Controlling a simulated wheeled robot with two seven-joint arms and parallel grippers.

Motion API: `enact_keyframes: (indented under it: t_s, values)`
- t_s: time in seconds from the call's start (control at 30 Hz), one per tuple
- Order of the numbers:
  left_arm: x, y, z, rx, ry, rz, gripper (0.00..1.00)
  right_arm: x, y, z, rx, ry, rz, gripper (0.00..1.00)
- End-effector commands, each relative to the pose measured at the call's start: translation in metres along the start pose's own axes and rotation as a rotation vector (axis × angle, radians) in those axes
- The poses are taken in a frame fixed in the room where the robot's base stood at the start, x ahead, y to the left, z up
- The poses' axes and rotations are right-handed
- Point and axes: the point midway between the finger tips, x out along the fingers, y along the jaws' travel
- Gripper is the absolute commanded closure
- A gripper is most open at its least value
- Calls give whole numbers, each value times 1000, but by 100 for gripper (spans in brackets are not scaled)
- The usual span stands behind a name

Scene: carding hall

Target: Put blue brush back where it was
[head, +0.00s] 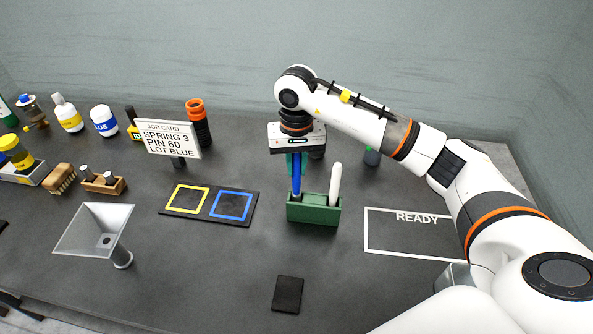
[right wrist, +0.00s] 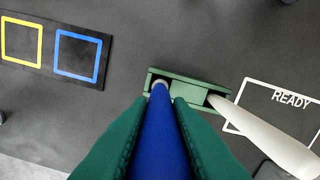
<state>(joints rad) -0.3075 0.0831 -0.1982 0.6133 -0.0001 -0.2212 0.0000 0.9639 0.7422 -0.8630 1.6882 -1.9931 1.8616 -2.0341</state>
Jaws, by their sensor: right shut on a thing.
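The blue brush (head: 296,182) is upright in my right gripper (head: 296,160), whose green fingers are shut on its handle. Its lower end is at the left slot of the green holder (head: 314,214). In the right wrist view the blue brush (right wrist: 158,140) runs down between the fingers to the left part of the holder (right wrist: 188,90). How deep its end sits in the slot I cannot tell. A white brush (head: 335,184) stands in the holder's right slot. My left gripper is not in view.
A mat with yellow and blue squares (head: 251,194) lies left of the holder. A READY outline (head: 385,250) is empty at right. A dark pad (head: 288,294) lies in front. A job card (head: 168,138), a funnel (head: 95,232) and bottles (head: 103,120) stand at left.

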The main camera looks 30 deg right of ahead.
Motion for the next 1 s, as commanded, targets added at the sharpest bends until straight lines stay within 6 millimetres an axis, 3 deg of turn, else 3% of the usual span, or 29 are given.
enact_keyframes:
  t_s: [0.2,0.57,0.6,0.73,1.0]
  values:
    - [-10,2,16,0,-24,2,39,27,0,-1,0,3,-1,100]
    - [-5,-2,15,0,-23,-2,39,33,0,0,0,0,0,100]
    - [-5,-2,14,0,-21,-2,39,33,0,0,-1,0,-1,80]
    - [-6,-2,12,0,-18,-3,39,32,0,0,0,1,-1,60]
    - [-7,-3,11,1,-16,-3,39,31,0,0,0,1,0,60]
